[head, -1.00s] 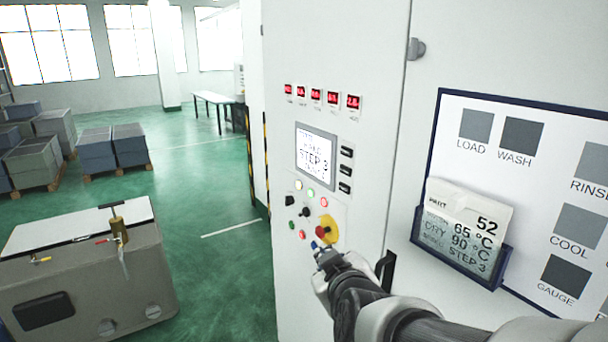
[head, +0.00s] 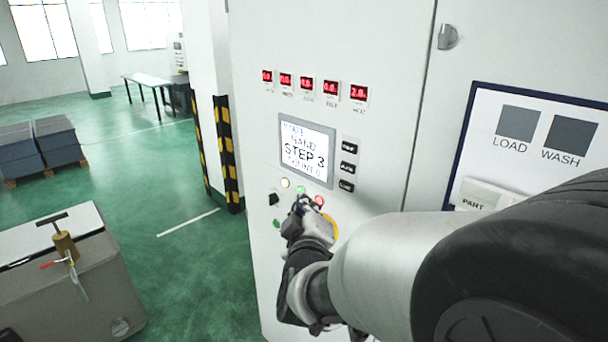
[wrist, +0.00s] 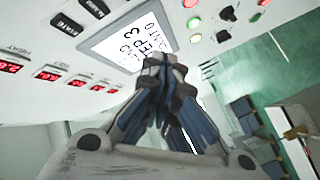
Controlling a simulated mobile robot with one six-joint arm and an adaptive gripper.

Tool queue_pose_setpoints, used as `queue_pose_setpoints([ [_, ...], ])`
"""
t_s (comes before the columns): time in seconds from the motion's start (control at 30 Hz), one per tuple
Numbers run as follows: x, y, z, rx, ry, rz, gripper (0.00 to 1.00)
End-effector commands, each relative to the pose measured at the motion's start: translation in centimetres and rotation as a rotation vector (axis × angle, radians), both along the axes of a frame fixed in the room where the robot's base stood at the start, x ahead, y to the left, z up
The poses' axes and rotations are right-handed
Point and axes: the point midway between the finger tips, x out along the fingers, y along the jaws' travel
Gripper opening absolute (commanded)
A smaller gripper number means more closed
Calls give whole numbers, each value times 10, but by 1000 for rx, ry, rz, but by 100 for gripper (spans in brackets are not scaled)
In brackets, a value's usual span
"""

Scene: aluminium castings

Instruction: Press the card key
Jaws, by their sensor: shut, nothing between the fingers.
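The control panel has a column of three small dark keys beside its screen, a top key (head: 348,147), a middle key (head: 348,167) and a bottom key (head: 346,186). Their lettering is too small to read surely, so I cannot tell which is the card key. Dark keys (wrist: 66,25) also show at the upper left of the wrist view. My gripper (head: 302,206) is shut and empty, below the screen and left of and lower than the keys. In the wrist view my gripper (wrist: 163,64) points at the panel near the screen's edge; contact cannot be told.
The screen (head: 307,151) reads STEP 3. Red number displays (head: 305,86) sit above it. Lit buttons (head: 285,183) and a black knob (head: 273,199) lie around my gripper. A card holder board (head: 480,130) is at right. A grey cabinet (head: 90,285) stands on the left.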

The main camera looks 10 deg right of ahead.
Motion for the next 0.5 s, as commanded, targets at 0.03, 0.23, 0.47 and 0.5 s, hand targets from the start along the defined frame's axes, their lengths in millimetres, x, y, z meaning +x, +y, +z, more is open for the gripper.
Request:
queue_pose_setpoints([
  [0.03, 2, -2, 0, 0, 0, -1, 0],
  [0.23, 13, -20, -1, 1, 0, -4, 0],
  [0.47, 33, -47, -1, 1, 1, -4, 0],
  [0.5, 36, -51, -1, 0, 1, -3, 0],
])
